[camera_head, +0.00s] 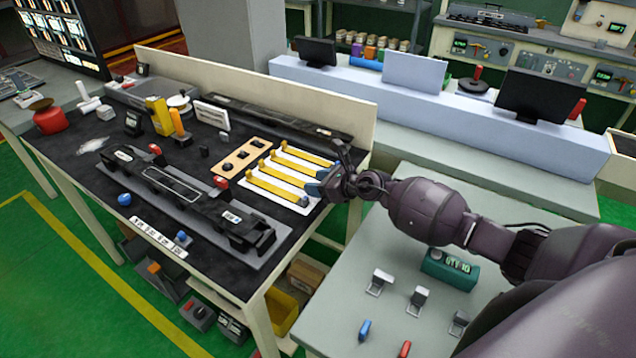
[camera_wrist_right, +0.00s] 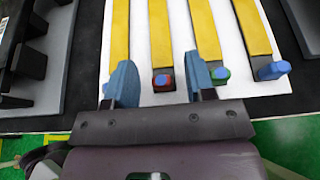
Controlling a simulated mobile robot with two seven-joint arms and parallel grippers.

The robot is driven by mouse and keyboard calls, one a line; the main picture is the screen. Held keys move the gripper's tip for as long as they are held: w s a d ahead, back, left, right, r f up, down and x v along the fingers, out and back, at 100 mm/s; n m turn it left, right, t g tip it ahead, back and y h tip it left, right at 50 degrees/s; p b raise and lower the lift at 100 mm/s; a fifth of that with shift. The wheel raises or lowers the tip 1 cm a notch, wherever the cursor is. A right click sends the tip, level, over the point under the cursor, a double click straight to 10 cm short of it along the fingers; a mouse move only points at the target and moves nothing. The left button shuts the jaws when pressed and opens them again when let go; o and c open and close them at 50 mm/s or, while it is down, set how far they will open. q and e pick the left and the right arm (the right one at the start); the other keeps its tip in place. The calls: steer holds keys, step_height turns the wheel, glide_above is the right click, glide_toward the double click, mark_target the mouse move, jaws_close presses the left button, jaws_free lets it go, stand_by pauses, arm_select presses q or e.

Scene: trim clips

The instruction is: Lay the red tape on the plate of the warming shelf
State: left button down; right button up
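Several yellow tape strips (camera_wrist_right: 160,30) lie side by side on a white plate (camera_wrist_right: 208,20); the plate also shows in the head view (camera_head: 258,196). In the right wrist view one strip ends in a red tab with blue on it (camera_wrist_right: 163,82), one in a green and blue tab (camera_wrist_right: 219,74), one in a blue tab (camera_wrist_right: 272,71). My right gripper (camera_wrist_right: 158,66) is open, its blue fingers on either side of the red-tabbed end. In the head view it (camera_head: 322,187) is at the plate's right edge. I cannot tell which part is the warming shelf.
A long dark fixture (camera_head: 190,205) lies in front of the plate on the black bench. A wooden board (camera_head: 240,158) lies behind, and a cream upright panel (camera_head: 250,85) borders the bench's back. A grey table (camera_head: 345,290) with small clips and a green counter box (camera_head: 449,270) stands right.

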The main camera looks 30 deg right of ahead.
steer(key=p+v, duration=0.1)
steer(key=v, duration=0.9)
steer(key=shift+s+d+r, duration=0.2)
steer(key=shift+s+d, duration=0.05)
steer(key=shift+s, duration=0.05)
